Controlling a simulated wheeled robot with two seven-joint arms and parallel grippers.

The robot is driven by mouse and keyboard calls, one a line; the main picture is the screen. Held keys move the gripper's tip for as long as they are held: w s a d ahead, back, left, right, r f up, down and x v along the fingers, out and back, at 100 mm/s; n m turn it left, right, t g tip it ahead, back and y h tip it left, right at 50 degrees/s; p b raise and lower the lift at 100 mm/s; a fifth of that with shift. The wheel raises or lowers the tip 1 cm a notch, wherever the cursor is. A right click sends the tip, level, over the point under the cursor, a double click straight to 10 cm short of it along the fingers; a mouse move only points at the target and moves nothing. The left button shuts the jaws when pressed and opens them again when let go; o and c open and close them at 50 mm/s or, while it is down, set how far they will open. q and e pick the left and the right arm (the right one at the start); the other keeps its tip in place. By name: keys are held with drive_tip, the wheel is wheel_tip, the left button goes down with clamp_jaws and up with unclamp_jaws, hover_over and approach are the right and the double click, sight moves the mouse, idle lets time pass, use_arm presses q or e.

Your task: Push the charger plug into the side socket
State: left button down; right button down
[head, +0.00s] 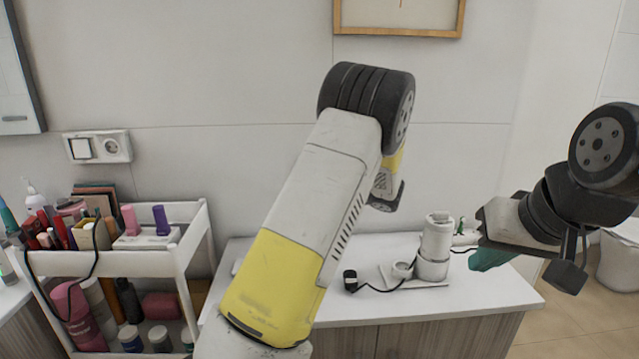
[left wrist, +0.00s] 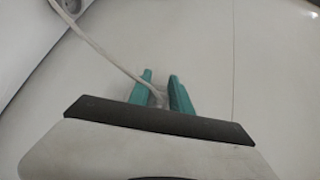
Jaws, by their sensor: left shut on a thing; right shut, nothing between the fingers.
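A wall plate with a round socket (head: 111,147) is on the wall above the cart. My left gripper (left wrist: 160,92) shows in the left wrist view, its teal fingers shut on the grey end of a pale cord (left wrist: 105,55). The cord runs to the upper left. I cannot tell what that end is. In the head view, my left forearm hides that gripper. My right gripper (head: 490,259) is shut and empty above the counter's right end.
A white cart (head: 176,262) full of cosmetics stands at the left, with a dark cord looping over its front. A white cylindrical device (head: 435,246) stands on the counter (head: 470,296). A wooden frame (head: 398,33) hangs on the wall. The counter's front right is clear.

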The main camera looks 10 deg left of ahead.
use_arm(q)
drive_tip(key=c, duration=1.1)
unclamp_jaws()
drive_tip(key=f+v, duration=0.1)
drive_tip(key=v, duration=0.6)
drive_tip(key=shift+s+d+r, duration=0.15)
drive_tip(key=shift+d+r, duration=0.15)
drive_tip(key=shift+r, duration=0.2)
drive_tip(key=shift+c, duration=0.2)
